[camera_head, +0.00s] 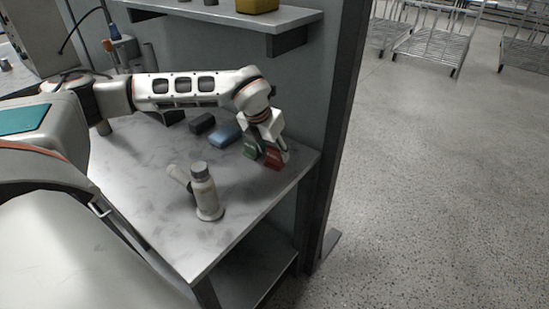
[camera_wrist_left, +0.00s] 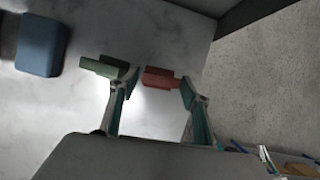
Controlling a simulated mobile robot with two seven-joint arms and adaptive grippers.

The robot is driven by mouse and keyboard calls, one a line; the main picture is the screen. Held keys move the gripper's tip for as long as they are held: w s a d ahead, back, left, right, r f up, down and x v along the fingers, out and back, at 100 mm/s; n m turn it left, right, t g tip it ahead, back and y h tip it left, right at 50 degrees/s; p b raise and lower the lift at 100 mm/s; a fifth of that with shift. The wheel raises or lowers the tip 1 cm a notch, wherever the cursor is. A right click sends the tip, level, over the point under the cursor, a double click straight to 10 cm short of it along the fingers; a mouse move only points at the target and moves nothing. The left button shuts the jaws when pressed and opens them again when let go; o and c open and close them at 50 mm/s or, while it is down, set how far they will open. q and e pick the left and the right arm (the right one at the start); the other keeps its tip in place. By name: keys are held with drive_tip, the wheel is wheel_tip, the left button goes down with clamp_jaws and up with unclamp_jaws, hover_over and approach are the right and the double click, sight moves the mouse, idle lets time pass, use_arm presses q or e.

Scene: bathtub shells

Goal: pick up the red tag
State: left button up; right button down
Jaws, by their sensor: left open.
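The red tag (camera_head: 273,161) is a small red block near the table's right corner in the head view. In the left wrist view the red tag (camera_wrist_left: 162,78) shows ahead of the gap between the fingers, its right end close to the right finger's tip. My left gripper (camera_head: 264,151) reaches down over this corner, and its fingers stand apart with nothing clamped between them in the left wrist view (camera_wrist_left: 160,88). A green block (camera_wrist_left: 103,66) lies by the left fingertip. I cannot tell whether the fingertips touch either block. My right gripper is not in view.
A blue block (camera_head: 225,134) and a dark block (camera_head: 202,123) lie left of the gripper on the grey table (camera_head: 150,200). A pale bottle-like thing (camera_head: 205,192) stands nearer the front. A wall shelf (camera_head: 225,14) hangs above. The table's right edge is close to the gripper.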

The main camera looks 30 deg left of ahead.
use_arm(q)
drive_tip(key=shift+x, duration=1.05)
drive_tip(key=c, duration=0.9)
drive_tip(key=shift+r, duration=0.15)
